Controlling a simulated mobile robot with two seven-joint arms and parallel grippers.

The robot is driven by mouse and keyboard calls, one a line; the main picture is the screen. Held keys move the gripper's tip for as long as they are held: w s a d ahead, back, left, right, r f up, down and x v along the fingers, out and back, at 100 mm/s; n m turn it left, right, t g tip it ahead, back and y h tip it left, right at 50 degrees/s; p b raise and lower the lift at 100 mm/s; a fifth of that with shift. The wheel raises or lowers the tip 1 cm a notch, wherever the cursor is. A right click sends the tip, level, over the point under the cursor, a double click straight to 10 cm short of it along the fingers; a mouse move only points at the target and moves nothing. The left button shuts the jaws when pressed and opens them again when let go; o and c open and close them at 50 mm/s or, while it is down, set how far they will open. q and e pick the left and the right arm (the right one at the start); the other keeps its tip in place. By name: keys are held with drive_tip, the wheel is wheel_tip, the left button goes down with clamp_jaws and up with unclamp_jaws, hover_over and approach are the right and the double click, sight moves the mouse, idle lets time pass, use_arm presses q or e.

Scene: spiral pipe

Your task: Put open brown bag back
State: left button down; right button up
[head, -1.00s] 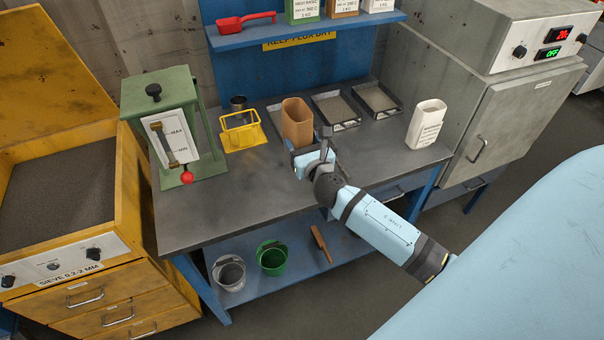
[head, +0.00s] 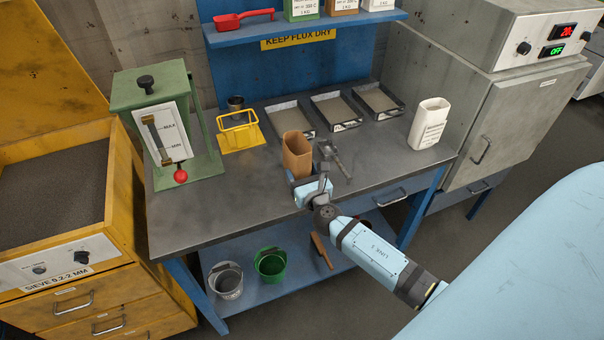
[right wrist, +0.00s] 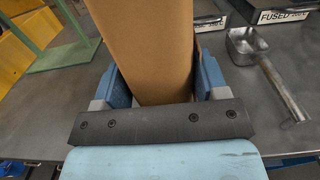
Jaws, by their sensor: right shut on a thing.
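The open brown bag (head: 297,158) stands upright above the front part of the workbench, with its open top showing. My right gripper (head: 308,182) is shut on its lower part from the front. In the right wrist view, the bag (right wrist: 148,45) fills the gap between the two blue fingers of the right gripper (right wrist: 160,82). I cannot tell whether its base touches the bench. My left gripper is not in view.
A metal scoop (head: 338,160) lies just right of the bag. Several trays, including one (head: 334,110), line the back of the bench. A yellow stand (head: 240,132) and green hopper (head: 155,130) are left; an open white bag (head: 428,124) is right.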

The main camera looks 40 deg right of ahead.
drive_tip(key=shift+f, duration=0.15)
drive_tip(key=shift+f, duration=0.15)
drive_tip(key=o, duration=1)
drive_tip(key=shift+c, duration=0.2)
drive_tip(key=shift+r, duration=0.25)
